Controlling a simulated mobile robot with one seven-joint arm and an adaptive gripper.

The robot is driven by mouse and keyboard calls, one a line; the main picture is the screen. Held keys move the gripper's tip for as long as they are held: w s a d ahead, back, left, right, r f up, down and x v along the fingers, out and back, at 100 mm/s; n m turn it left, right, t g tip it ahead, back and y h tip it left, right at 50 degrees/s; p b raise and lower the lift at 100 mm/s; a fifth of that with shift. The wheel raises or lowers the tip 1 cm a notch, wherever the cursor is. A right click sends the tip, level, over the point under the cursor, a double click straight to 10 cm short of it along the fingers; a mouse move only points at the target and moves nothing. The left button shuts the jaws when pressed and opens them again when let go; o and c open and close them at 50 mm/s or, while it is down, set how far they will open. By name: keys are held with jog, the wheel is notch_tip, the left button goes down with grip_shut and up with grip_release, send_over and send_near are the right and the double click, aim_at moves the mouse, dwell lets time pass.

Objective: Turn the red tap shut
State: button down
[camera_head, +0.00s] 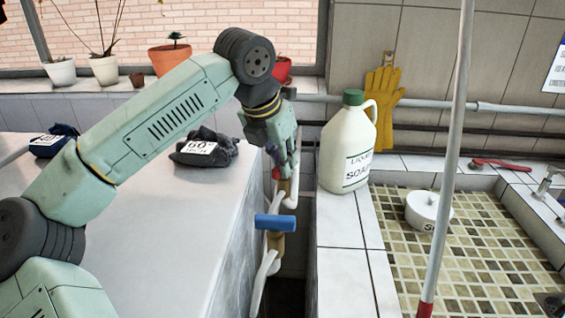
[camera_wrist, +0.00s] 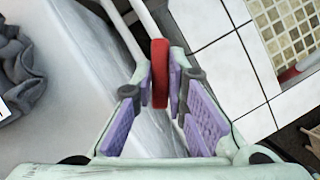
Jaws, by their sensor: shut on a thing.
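The red tap handle (camera_wrist: 159,72) stands between the purple finger pads of my gripper (camera_wrist: 160,88) in the wrist view. My gripper is shut on it. In the head view, my gripper (camera_head: 284,170) reaches down into the gap between the white counter and the sink, and only a small red part of the tap (camera_head: 276,174) shows beside the fingers. The tap sits on a pale pipe above a second tap with a blue handle (camera_head: 276,222). Most of the red handle is hidden by my gripper in the head view.
A liquid soap jug (camera_head: 345,150) stands close to the right of my gripper on the tiled ledge. A dark grey cloth bag (camera_head: 203,150) lies on the counter to the left. A grey and red pole (camera_head: 452,150) stands in front of the sink. The gap is narrow.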

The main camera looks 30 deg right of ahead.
jog(key=m+g+p, duration=0.1)
jog(key=m, duration=0.2)
jog(key=m+g, duration=0.1)
jog(key=m, duration=0.2)
jog(key=shift+w+r+g+p, duration=0.2)
jog(key=shift+g+p, duration=0.1)
jog(key=shift+p, duration=0.1)
jog(key=m+g, duration=0.1)
jog(key=m, duration=0.4)
jog(key=shift+w+f+m+g, duration=0.1)
jog(key=shift+f+m+g, duration=0.05)
jog(key=shift+m+g, duration=0.2)
jog(key=shift+y, duration=0.3)
jog(key=c, duration=1.6)
grip_release()
jog(key=v, duration=1.2)
jog(key=shift+d, duration=0.1)
